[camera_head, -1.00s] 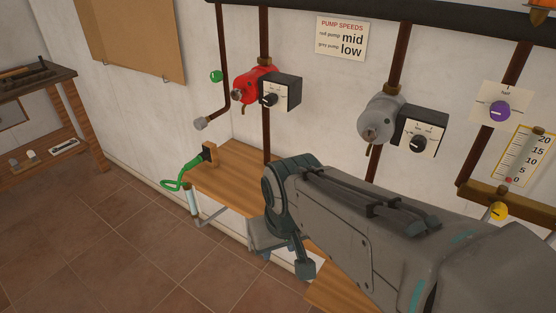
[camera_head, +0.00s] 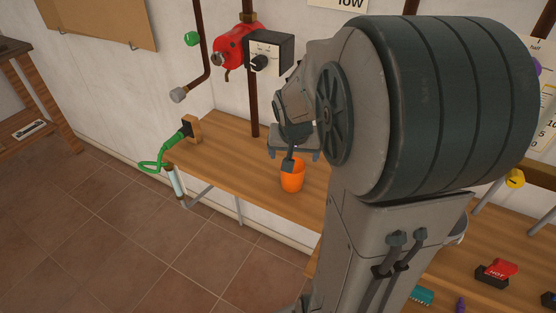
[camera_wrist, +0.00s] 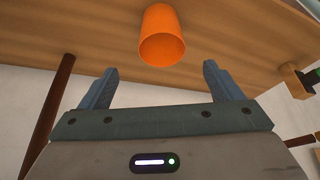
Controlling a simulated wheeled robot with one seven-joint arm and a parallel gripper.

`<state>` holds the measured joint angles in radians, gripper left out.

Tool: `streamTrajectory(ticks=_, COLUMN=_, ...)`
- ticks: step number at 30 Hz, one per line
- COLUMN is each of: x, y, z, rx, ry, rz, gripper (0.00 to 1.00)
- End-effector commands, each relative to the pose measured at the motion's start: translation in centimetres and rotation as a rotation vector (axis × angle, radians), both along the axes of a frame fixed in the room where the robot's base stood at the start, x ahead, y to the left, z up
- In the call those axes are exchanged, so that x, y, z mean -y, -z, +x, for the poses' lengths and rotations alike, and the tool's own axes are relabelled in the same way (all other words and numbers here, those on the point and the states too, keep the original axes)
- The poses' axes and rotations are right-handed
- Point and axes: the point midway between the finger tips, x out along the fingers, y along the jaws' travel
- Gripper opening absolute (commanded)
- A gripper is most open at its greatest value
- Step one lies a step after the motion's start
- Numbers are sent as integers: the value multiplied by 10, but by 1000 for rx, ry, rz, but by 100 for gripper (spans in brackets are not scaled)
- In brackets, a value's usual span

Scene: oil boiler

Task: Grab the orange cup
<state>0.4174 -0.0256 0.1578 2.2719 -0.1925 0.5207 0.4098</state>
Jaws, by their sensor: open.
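The orange cup (camera_head: 292,176) stands on the wooden bench (camera_head: 235,160) in the head view. In the wrist view the orange cup (camera_wrist: 161,38) is beyond and between the two fingers, with clear space around it. My gripper (camera_wrist: 160,85) is open and empty, its two fingers spread wide. In the head view my gripper (camera_head: 293,155) is just above and behind the cup, and one finger overlaps its top edge in the picture. Whether they touch cannot be told from the head view. My arm hides part of the bench to the right of the cup.
A green hose nozzle (camera_head: 182,135) sits in a wooden block at the bench's left end. A red pump (camera_head: 232,45) with a dark control box (camera_head: 268,53) is on the wall above. A red HOT item (camera_head: 497,272) lies at lower right. The bench left of the cup is clear.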

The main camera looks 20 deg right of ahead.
Motion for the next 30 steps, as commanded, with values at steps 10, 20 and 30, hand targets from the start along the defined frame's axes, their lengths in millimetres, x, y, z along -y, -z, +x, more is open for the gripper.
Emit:
streamTrajectory(ticks=10, x=10, y=59, z=20, rx=-4, ry=-3, rz=2, gripper=86)
streamTrajectory(ticks=20, x=14, y=81, z=28, rx=-2, ry=-4, rz=2, gripper=86)
streamTrajectory(ticks=30, x=20, y=121, z=41, rx=-3, ry=-5, rz=1, gripper=86)
